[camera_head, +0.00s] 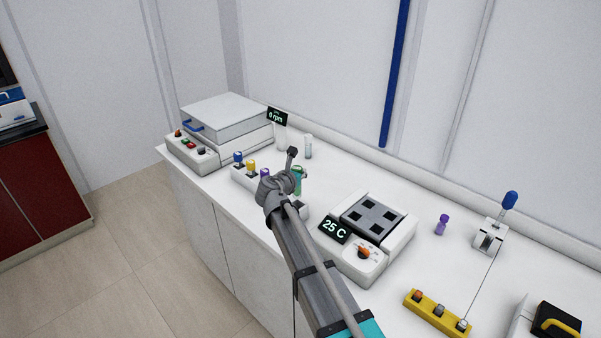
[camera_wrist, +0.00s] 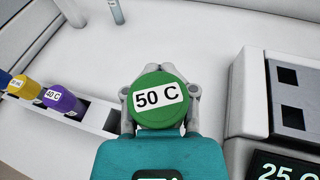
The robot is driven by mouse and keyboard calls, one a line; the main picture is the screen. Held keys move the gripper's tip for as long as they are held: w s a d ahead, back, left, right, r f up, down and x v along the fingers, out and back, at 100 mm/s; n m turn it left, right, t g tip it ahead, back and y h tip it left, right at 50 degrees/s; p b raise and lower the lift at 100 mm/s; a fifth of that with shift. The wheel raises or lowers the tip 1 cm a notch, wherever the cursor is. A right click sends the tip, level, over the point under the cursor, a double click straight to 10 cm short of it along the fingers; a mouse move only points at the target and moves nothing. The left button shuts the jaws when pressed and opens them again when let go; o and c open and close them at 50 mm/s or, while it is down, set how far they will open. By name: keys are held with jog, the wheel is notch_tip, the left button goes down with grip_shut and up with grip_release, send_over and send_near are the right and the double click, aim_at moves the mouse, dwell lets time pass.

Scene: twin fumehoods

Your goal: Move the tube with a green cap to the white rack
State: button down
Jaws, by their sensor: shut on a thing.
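The tube with a green cap (camera_head: 298,180) is in my gripper (camera_head: 293,172), beside the right part of the white rack. In the wrist view its green cap (camera_wrist: 160,90), labelled "50 C", faces the camera, with the fingers of my gripper (camera_wrist: 160,103) shut on either side. The cap hides most of the tube below it, so its height above the bench is unclear. The white rack (camera_head: 241,179) holds blue-, yellow- and purple-capped tubes.
A heater reading "25 C" (camera_head: 352,243) stands close to my gripper's right. A white box-shaped device (camera_head: 225,118) stands left. A clear tube (camera_head: 308,148) stands behind. Bare bench lies behind the heater.

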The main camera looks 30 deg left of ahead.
jog(key=shift+f+b, duration=0.8)
jog(key=shift+f, duration=0.3)
jog(key=shift+f+b, duration=3.3)
jog(key=shift+b, duration=0.1)
dwell(1.9)
jog(key=shift+c, duration=2)
grip_release()
jog(key=shift+r, duration=0.2)
